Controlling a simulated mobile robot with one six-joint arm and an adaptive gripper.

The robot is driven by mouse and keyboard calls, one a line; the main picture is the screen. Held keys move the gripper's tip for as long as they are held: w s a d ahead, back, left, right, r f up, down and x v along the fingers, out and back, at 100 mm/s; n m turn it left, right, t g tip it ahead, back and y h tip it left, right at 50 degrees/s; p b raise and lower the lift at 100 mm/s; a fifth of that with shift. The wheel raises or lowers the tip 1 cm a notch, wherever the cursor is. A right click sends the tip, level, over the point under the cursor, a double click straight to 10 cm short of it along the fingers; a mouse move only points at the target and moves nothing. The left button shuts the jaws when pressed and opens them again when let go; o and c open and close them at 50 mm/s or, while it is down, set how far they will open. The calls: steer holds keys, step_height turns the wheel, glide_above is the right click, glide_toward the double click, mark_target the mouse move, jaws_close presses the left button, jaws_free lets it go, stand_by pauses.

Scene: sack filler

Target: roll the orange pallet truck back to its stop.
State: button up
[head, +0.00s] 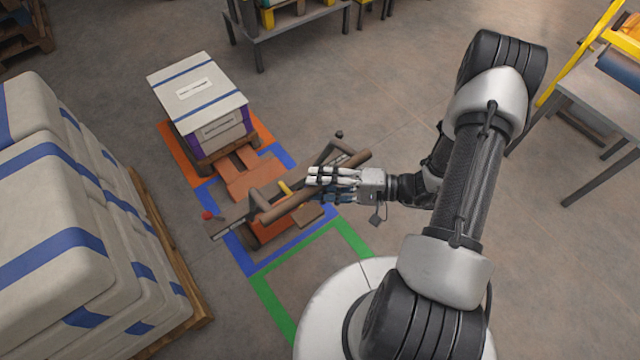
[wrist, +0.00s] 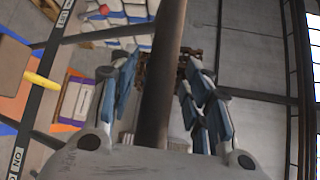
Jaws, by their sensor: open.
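The orange pallet truck (head: 268,230) stands inside a blue floor outline, its forks (head: 247,178) toward a loaded pallet at the back. Its brown handle bar (head: 290,198) runs diagonally above it, partly hidden by my gripper. My gripper (head: 312,176) is at the upper right part of the bar. In the wrist view the dark bar (wrist: 165,70) passes between the open fingers of my gripper (wrist: 158,85), with a gap visible on each side. I cannot pick out the stop for certain.
A green floor outline (head: 262,289) lies empty between truck and my base. A blue-strapped white load (head: 198,92) sits in an orange outline (head: 176,155). Stacked sacks (head: 60,210) on a pallet (head: 172,245) flank the left. A grey table (head: 600,105) stands right.

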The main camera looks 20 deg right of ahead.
steer(key=shift+a, duration=0.15)
steer(key=shift+c, duration=0.2)
jaws_close()
stand_by(0.3)
stand_by(0.4)
